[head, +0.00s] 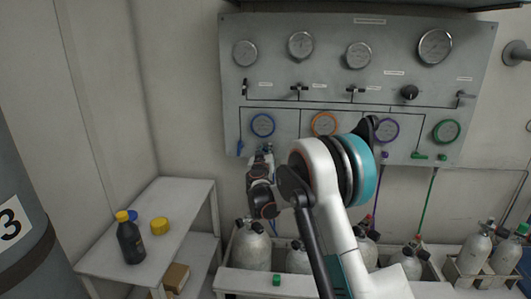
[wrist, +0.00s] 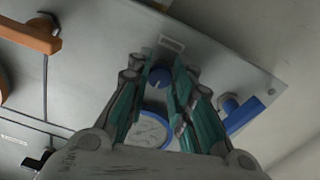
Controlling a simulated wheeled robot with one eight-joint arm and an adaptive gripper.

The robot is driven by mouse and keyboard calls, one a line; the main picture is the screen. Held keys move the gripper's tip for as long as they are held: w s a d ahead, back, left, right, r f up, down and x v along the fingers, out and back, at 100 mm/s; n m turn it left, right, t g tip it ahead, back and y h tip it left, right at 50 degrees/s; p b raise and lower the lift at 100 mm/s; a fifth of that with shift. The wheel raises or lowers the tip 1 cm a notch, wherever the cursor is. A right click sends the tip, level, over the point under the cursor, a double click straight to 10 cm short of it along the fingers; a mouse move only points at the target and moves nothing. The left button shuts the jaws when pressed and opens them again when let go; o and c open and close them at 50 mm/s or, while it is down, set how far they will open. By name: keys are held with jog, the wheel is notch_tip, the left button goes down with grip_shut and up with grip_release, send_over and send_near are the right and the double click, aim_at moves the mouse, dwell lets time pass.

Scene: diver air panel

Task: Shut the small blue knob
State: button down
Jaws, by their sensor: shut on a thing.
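The small blue knob (wrist: 160,78) sits on the grey panel, between my fingertips in the wrist view. My gripper (wrist: 162,82) is shut on this knob, with one finger on either side of it. In the head view my gripper (head: 264,153) is at the panel's lower left, just below the blue-ringed gauge (head: 263,125). The knob is hidden behind my gripper there. The knob has a pale mark on its face; I cannot tell from it how far the knob is turned.
A blue lever handle (wrist: 241,116) stands close beside my fingers, and an orange lever (wrist: 30,36) is farther off. Grey gas cylinders (head: 251,246) stand below the panel. A side table (head: 185,194) at left holds a dark bottle (head: 131,241) and yellow lid (head: 160,226).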

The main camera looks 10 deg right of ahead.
jog(key=shift+f, duration=0.15)
dwell(0.3)
jog(key=c, duration=1.4)
grip_release()
jog(key=v, duration=1.2)
